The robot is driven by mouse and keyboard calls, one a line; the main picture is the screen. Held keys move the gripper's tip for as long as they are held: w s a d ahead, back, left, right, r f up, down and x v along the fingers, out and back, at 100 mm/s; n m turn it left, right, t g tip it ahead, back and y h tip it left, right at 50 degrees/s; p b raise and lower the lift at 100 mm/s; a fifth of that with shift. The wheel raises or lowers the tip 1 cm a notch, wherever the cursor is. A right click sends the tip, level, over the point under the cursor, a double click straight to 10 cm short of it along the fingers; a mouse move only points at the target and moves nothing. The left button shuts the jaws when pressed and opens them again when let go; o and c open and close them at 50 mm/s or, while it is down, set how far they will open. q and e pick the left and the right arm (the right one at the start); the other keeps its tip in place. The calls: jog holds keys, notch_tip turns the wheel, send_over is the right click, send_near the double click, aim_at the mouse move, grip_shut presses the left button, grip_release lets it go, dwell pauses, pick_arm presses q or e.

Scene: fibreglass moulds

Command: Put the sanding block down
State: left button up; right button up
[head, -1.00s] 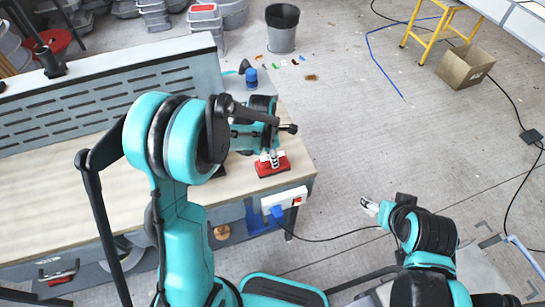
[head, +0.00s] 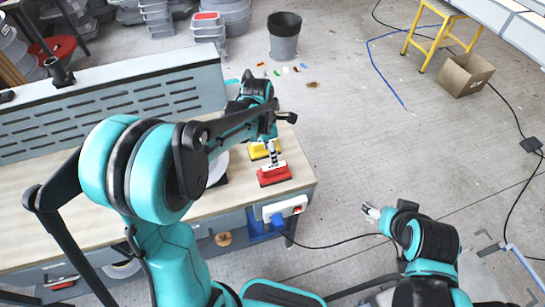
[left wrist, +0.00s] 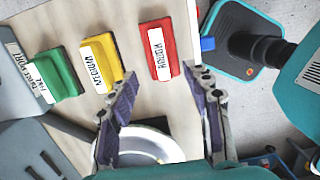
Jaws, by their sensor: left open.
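A red sanding block (head: 273,176) with a white label reading "ROUGH" rests on the bench near its right end. In the left wrist view the red block (left wrist: 171,48) lies just beyond my open fingers, with nothing held between them. My left gripper (head: 272,153) is at the block in the head view; the wrist view shows its fingertips (left wrist: 163,82) spread apart. A yellow block (left wrist: 115,57) marked "MEDIUM" and a green block (left wrist: 54,73) stand in a row beside it. The yellow one (head: 262,151) is partly hidden in the head view. My right gripper (head: 370,211) is over the floor, away from the bench.
A pale round disc (left wrist: 145,142) lies on the wooden benchtop (head: 100,193) close to the left gripper. A slotted panel (head: 110,107) runs along the bench's back. A socket box (head: 285,208) is on the bench front. The floor to the right is largely open.

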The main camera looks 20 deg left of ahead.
pick_arm(q)
jog(key=s+a+r+m+t, duration=0.1)
jog(key=s+r+m+t, duration=0.2)
jog(key=s+m, duration=0.5)
jog(key=s+r+m+t+y, duration=0.1)
jog(key=s+r+m+t, duration=0.2)
jog(key=m, duration=1.3)
jog(key=s+r, duration=0.2)
jog(key=s, duration=0.3)
jog(key=shift+s+a+r+m, duration=0.2)
jog(key=shift+a+r+m, duration=0.2)
jog(key=shift+f, duration=0.1)
notch_tip(320, 180, down, 9)
jog(key=b, duration=0.8)
jog(key=shift+b, duration=0.3)
jog(key=shift+o, duration=0.4)
